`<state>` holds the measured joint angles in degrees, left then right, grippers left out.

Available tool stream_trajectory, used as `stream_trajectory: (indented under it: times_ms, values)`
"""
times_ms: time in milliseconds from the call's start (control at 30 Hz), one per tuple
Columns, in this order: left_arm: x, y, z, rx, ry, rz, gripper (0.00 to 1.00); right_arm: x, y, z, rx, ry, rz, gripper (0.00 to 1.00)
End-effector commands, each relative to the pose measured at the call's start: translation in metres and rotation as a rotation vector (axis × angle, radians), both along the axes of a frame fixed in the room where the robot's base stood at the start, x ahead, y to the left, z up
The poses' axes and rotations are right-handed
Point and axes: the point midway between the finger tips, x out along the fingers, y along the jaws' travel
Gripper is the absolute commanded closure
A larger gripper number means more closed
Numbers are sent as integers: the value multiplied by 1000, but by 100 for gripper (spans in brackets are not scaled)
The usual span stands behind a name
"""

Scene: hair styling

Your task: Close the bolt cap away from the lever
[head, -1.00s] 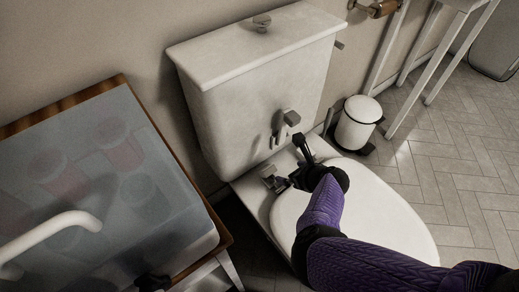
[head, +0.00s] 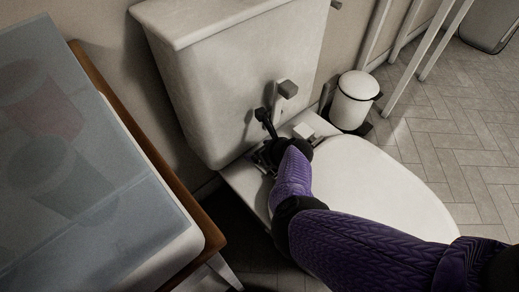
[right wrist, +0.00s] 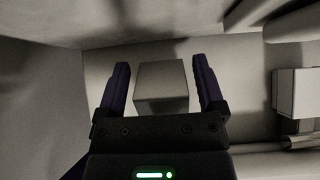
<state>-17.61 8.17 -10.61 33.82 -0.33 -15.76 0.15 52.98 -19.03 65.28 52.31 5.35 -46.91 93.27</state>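The toilet has a white tank (head: 225,75) and a closed white lid (head: 375,190). The lever (head: 336,5) shows at the tank's right side. My right gripper (head: 264,160) is at the left rear of the seat and mostly hides the left bolt cap there. In the right wrist view my right gripper (right wrist: 162,85) is open around a square grey block, likely that cap (right wrist: 163,90), with narrow gaps on both sides. A pale block, likely the right cap (head: 303,130), shows right of my gripper. My left gripper is not in view.
A grey block (head: 288,90) on a stem stands up before the tank front. A white bin (head: 355,98) stands right of the tank. A cabinet with a glassy top and wooden edge (head: 130,125) stands close on the left. Floor at right is open.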

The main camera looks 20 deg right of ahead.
Motion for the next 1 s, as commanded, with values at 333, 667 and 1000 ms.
stream_trajectory:
  times_ms: [333, 667, 1000]
  values:
    - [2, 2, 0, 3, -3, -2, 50, 0, 0, 0, 0, 1, 0, 89]
    - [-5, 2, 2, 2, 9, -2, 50, -8, -3, -4, 65, -144, 1, 94]
    - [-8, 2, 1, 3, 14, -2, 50, -10, -4, -3, 94, -228, 1, 94]
